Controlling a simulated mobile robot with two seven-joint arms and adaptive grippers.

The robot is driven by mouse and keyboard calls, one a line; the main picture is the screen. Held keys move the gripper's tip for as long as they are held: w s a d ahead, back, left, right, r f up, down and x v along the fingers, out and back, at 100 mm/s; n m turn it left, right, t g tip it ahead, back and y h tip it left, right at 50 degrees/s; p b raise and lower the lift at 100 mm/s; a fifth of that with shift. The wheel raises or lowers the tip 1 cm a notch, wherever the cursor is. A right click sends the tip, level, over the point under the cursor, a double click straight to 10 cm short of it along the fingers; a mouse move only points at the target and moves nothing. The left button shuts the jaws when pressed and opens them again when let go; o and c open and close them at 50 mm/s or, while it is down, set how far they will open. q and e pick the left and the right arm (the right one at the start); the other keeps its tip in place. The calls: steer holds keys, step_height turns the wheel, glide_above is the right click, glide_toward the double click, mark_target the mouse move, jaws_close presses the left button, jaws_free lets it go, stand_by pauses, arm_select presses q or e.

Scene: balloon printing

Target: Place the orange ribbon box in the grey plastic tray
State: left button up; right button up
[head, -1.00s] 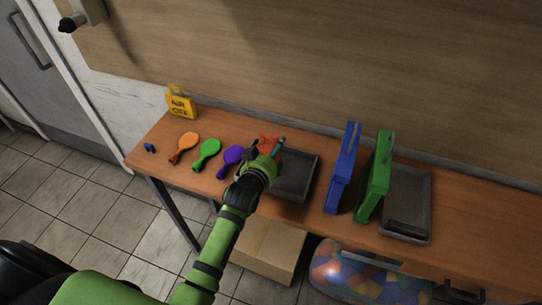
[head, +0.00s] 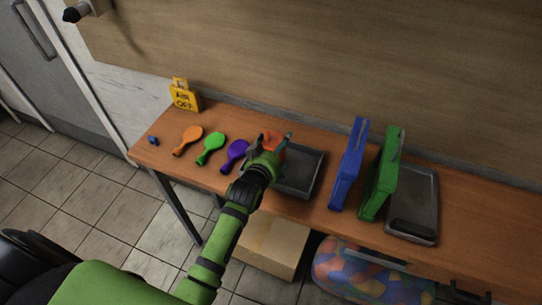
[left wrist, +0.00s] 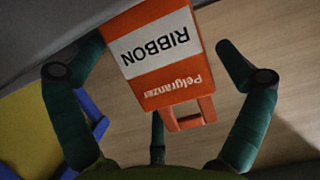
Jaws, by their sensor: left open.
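The orange ribbon box (head: 270,150) has a white label reading RIBBON. In the head view it shows between the fingers of my left gripper (head: 270,141), at the left end of the grey plastic tray (head: 304,175). The gripper hides the box's lower part, so I cannot tell whether it rests in the tray. In the left wrist view the box (left wrist: 158,88) lies between the spread fingers of the open left gripper (left wrist: 155,62), with visible gaps on both sides. My right gripper is not in view.
Purple (head: 235,152), green (head: 211,148) and orange (head: 188,140) balloons lie left of the gripper. A yellow AIR OFF sign (head: 185,97) stands behind them. Blue (head: 348,165) and green (head: 384,175) upright cases stand right of the tray, beside another grey tray (head: 426,188).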

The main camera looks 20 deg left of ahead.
arm_select(q)
steer(key=b+v, duration=0.1)
steer(key=v, duration=1.1)
steer(key=shift+f, duration=0.1)
stand_by(1.0)
